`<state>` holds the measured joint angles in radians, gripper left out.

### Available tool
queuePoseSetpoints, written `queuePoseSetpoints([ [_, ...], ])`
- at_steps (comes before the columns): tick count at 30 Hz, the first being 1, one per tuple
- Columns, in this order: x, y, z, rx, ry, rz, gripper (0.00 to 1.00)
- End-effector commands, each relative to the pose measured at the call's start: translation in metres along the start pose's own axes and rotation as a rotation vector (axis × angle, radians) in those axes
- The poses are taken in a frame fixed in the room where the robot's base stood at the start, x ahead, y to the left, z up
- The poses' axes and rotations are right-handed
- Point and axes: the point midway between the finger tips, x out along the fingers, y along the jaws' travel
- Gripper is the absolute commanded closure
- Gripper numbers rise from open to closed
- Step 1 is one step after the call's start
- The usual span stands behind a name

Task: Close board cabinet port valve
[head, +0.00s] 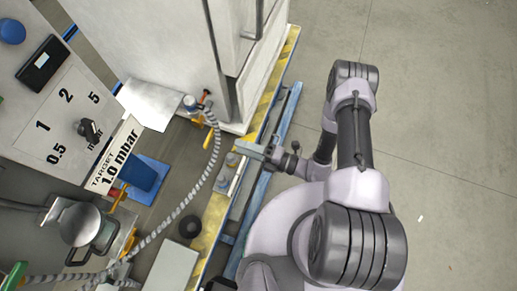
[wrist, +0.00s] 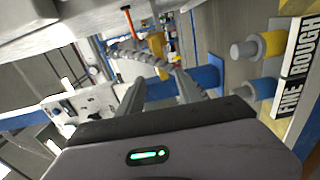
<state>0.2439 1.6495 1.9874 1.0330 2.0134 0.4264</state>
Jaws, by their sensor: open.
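The white cabinet (head: 160,45) stands at the top of the head view. I cannot tell for sure which handle is the port valve. In the wrist view the yellow part (wrist: 157,42) and an orange-red rod (wrist: 128,20) show beyond the fingertips, with the hose (wrist: 138,58) crossing in front. My gripper (head: 243,149) is open and empty, right of the fitting and apart from it; its two fingers show in the wrist view (wrist: 158,88).
Two knobs (wrist: 270,44) by a FINE/ROUGH label (wrist: 297,65) lie right of my fingers. A yellow-black edge and blue rail (head: 275,130) run beside my gripper.

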Motion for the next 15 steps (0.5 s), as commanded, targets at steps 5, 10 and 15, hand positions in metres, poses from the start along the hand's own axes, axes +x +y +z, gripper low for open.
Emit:
queuePoseSetpoints([
  [5, -0.04, 0.001, 0.001, 0.002, -0.005, 0.0, 0.58],
  [10, -0.053, 0.0, 0.0, 0.001, 0.001, -0.001, 0.58],
  [15, -0.053, -0.001, 0.0, 0.001, 0.002, -0.001, 0.58],
])
